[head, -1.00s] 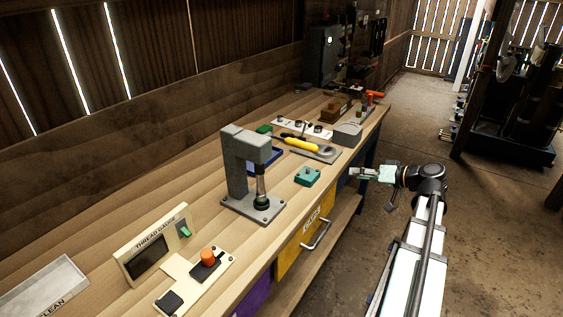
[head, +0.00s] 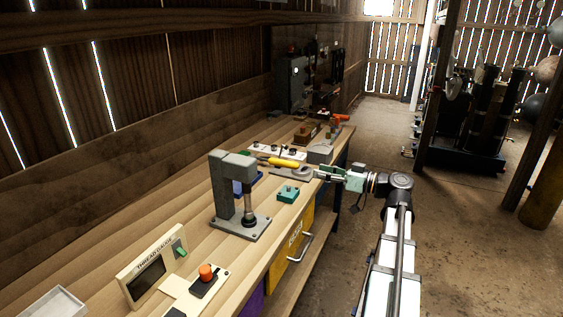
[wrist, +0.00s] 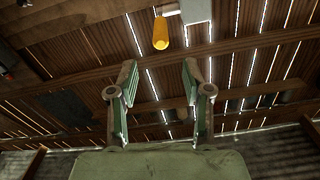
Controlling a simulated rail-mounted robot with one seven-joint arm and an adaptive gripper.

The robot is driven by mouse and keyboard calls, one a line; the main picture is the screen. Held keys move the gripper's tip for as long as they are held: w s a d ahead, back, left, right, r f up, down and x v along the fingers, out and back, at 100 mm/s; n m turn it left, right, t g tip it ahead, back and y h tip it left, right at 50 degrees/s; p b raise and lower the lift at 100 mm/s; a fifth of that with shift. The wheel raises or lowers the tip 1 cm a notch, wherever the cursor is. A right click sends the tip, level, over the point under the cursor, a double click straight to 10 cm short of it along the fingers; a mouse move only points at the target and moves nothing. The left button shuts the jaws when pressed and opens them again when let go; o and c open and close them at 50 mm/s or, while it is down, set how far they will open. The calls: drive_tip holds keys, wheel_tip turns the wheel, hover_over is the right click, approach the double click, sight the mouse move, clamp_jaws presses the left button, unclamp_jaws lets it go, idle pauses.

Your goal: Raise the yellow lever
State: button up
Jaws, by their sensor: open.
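The yellow lever (head: 284,162) lies low, roughly horizontal, over a grey base on the workbench in the head view. In the wrist view a yellow handle (wrist: 161,32) shows beyond the fingertips, near the top middle, joined to a pale grey part. My gripper (head: 320,173) is to the right of the lever at the bench's edge, its fingers pointing left. In the wrist view my gripper (wrist: 159,72) is open with nothing between its two fingers. It appears apart from the lever.
A grey box (head: 319,153) stands close behind my gripper. A teal block (head: 288,194) and a grey press (head: 237,200) stand nearer on the bench. A white strip with knobs (head: 275,151) lies behind the lever. The floor right of the bench is open.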

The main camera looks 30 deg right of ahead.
sight(274, 161)
drive_tip(key=p+x, duration=0.3)
drive_tip(key=x, duration=1.1)
drive_tip(key=shift+p, duration=0.4)
clamp_jaws()
